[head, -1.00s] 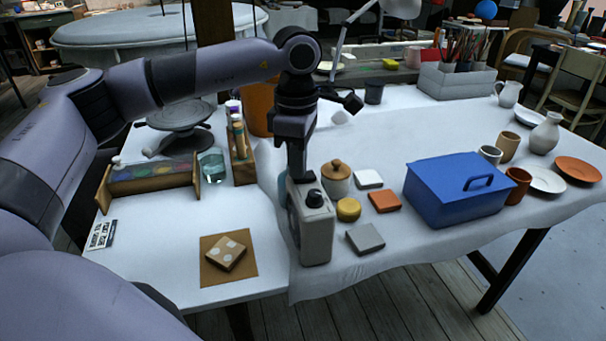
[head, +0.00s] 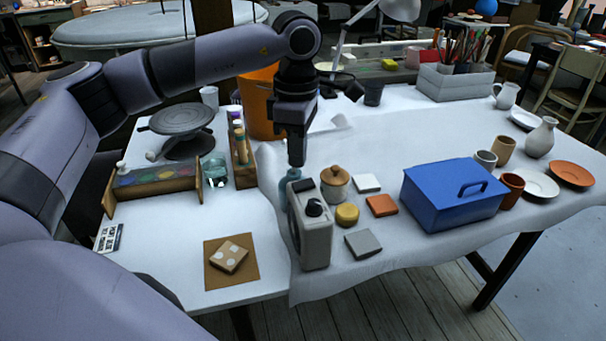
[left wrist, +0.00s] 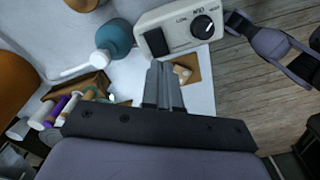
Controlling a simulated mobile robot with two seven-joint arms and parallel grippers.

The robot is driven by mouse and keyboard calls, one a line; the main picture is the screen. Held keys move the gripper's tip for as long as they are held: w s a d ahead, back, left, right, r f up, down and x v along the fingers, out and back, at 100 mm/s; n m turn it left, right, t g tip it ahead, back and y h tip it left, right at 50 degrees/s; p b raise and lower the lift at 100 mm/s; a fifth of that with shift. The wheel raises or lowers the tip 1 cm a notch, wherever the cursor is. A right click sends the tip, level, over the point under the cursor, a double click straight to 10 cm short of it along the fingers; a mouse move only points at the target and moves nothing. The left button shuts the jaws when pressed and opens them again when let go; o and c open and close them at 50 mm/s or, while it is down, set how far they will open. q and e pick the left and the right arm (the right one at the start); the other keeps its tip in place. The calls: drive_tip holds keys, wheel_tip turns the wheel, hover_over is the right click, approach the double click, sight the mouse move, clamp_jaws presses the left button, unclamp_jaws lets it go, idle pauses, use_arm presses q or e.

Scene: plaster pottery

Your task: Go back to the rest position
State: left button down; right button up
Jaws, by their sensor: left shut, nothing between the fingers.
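My left gripper (head: 297,152) is shut and empty. In the head view it points down just behind and above the grey box with a black knob (head: 312,225). In the left wrist view the shut fingers (left wrist: 163,85) reach toward the same knobbed box (left wrist: 178,28), with a blue-green bottle (left wrist: 114,38) to their left. In the head view that bottle (head: 290,185) is partly hidden behind the box. My right gripper does not show in the head view.
A blue toolbox (head: 450,195), a lidded jar (head: 335,183) and several small blocks stand right of the knobbed box. A wooden bottle rack (head: 243,170), a glass (head: 215,170) and an orange bucket (head: 262,105) are left of it. The cloth beyond the toolbox is mostly clear.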

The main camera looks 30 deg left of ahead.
use_arm(q)
wheel_tip(320, 180, up, 2)
drive_tip(key=shift+r+p, duration=0.1)
drive_tip(key=shift+p, duration=0.5)
